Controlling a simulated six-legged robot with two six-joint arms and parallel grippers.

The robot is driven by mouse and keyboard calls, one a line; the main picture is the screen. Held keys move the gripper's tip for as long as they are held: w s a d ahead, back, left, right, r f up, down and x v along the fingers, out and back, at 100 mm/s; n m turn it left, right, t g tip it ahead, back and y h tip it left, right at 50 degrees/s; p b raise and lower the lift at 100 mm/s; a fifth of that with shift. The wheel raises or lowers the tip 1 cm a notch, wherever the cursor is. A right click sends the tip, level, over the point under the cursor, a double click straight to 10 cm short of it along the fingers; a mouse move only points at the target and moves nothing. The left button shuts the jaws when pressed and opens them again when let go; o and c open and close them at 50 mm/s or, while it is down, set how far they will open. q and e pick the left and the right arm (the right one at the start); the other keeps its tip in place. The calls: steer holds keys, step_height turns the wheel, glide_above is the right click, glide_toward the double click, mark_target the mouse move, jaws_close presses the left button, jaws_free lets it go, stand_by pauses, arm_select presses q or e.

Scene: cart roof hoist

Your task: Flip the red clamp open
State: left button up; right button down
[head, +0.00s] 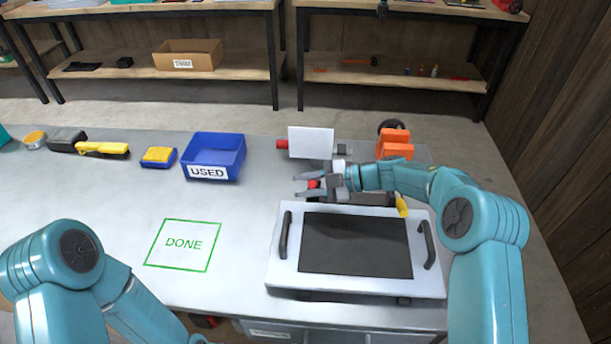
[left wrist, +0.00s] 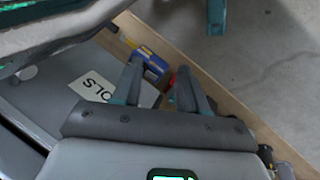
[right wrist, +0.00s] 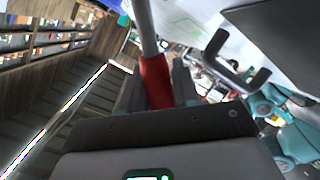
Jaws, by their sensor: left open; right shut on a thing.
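The red clamp shows as a red grip (head: 315,184) behind the white panel (head: 283,271) on the bench, mostly covered by my gripper. My right gripper (head: 308,185) is around it. In the right wrist view the red grip (right wrist: 156,82) sits on a grey rod between the fingers, and the gripper is shut on it. How far the clamp is turned is hard to tell. My left gripper (left wrist: 160,88) shows in the left wrist view, open, fingers apart, with nothing between them. It points down past the bench toward a drawer area. In the head view its fingers are hidden.
A white plate (head: 310,142) and orange blocks (head: 395,143) stand behind my right gripper. A blue USED bin (head: 213,152) stands left of them. The green DONE square (head: 183,245) is empty. The white panel has two black handles.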

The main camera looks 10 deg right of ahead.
steer(key=shift+w+d+r+m+p, duration=0.1)
steer(key=shift+w+r+m+p, duration=0.25)
steer(key=shift+p, duration=0.2)
steer(key=c, duration=0.9)
jaws_free()
steer(key=shift+f, duration=0.1)
steer(key=b+v, duration=0.1)
steer(key=v, duration=1.5)
steer(key=shift+w+d, duration=0.1)
steer(key=shift+d, duration=0.15)
